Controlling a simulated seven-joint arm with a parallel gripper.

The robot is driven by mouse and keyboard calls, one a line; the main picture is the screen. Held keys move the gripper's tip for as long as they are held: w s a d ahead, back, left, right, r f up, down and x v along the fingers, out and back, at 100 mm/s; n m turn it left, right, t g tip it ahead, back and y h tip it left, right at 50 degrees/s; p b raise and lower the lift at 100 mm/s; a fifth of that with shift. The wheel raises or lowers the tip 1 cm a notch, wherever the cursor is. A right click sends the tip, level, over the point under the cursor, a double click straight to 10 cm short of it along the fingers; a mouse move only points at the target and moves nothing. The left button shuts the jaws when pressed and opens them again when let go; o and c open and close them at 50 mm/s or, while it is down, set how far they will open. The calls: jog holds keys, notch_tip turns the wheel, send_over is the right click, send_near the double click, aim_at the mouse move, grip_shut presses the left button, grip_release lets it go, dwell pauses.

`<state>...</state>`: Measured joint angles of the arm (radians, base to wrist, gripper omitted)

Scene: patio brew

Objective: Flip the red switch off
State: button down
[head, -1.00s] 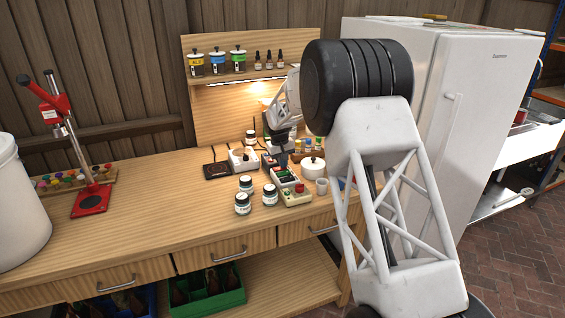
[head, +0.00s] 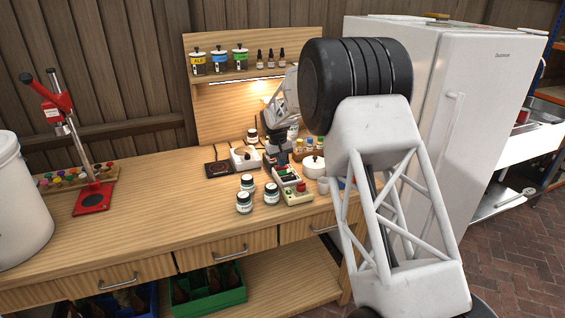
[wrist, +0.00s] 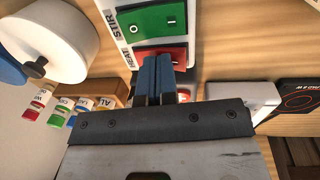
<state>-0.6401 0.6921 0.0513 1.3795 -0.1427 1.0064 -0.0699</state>
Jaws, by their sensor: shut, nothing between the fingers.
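A white switch panel (wrist: 181,42) shows in the wrist view, with a green rocker marked STIR (wrist: 150,22) and the red switch (wrist: 179,57) beside the HEAT label. My gripper (wrist: 155,62) is shut, its blue fingers together and empty. The fingertips overlap the red switch's left part in this view; I cannot tell whether they touch it. In the head view the panel (head: 290,183) lies on the bench, just in front of my gripper (head: 277,162). The red switch cannot be made out clearly there.
Several small jars (head: 244,202) stand to the left. A white device (head: 244,157) and black plate (head: 219,169) are behind-left. The bench's left middle is clear.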

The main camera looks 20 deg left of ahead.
jog(key=shift+r, duration=0.1)
dwell(0.3)
notch_tip(320, 180, up, 14)
jog(key=w+d, duration=0.1)
dwell(0.6)
jog(key=shift+w, duration=0.1)
jog(key=shift+d, duration=0.15)
